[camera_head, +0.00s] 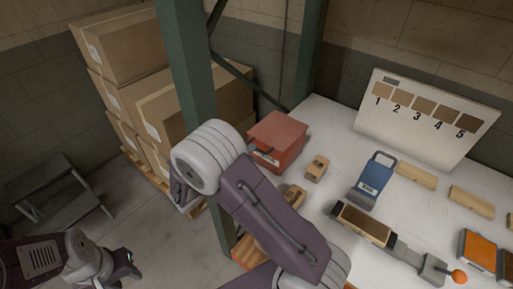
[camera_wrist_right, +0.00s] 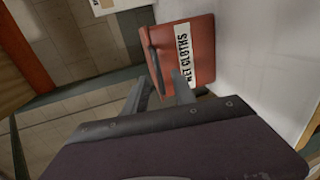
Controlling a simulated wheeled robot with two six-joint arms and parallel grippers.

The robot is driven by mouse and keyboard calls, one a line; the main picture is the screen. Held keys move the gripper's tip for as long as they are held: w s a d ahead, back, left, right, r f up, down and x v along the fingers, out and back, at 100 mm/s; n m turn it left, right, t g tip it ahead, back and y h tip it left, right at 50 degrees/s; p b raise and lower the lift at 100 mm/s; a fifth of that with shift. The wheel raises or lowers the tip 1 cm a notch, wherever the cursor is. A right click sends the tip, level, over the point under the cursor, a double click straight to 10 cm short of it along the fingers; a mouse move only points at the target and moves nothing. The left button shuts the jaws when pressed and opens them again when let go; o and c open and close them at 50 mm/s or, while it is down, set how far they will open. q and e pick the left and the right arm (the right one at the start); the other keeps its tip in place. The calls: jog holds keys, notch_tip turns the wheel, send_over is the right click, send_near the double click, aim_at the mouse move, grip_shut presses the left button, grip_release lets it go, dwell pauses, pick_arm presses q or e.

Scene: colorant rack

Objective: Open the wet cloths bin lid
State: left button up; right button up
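The wet cloths bin is a red box; its red lid (camera_head: 279,132) looks shut in the head view, where it stands at the table's left edge behind my right arm. In the right wrist view the bin (camera_wrist_right: 204,35) shows a white WET CLOTHS label (camera_wrist_right: 185,55) and a dark bar handle (camera_wrist_right: 156,65) along its left side. My right gripper (camera_wrist_right: 161,84) has its two fingers apart, one either side of the line to the handle's lower end; I see no contact. In the head view its fingers are hidden. My left gripper (camera_head: 128,262) is low at the left, away from the bin, its fingers unclear.
A green post (camera_head: 186,60) stands left of the bin, close to my right arm. Stacked cardboard boxes (camera_head: 125,50) and a grey step stool (camera_head: 55,190) are behind. Wooden blocks (camera_head: 316,168), a blue holder (camera_head: 372,180) and a numbered board (camera_head: 425,115) occupy the white table (camera_head: 340,125).

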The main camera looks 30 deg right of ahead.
aim_at(258, 149)
jog(key=x, duration=0.4)
jog(key=shift+s+d+r+p, duration=0.2)
jog(key=shift+s+d+p, duration=0.05)
jog(key=shift+s+p, duration=0.1)
jog(key=shift+w+d+f, duration=0.1)
jog(key=shift+w+f, duration=0.05)
jog(key=shift+w, duration=0.05)
grip_shut()
dwell(0.8)
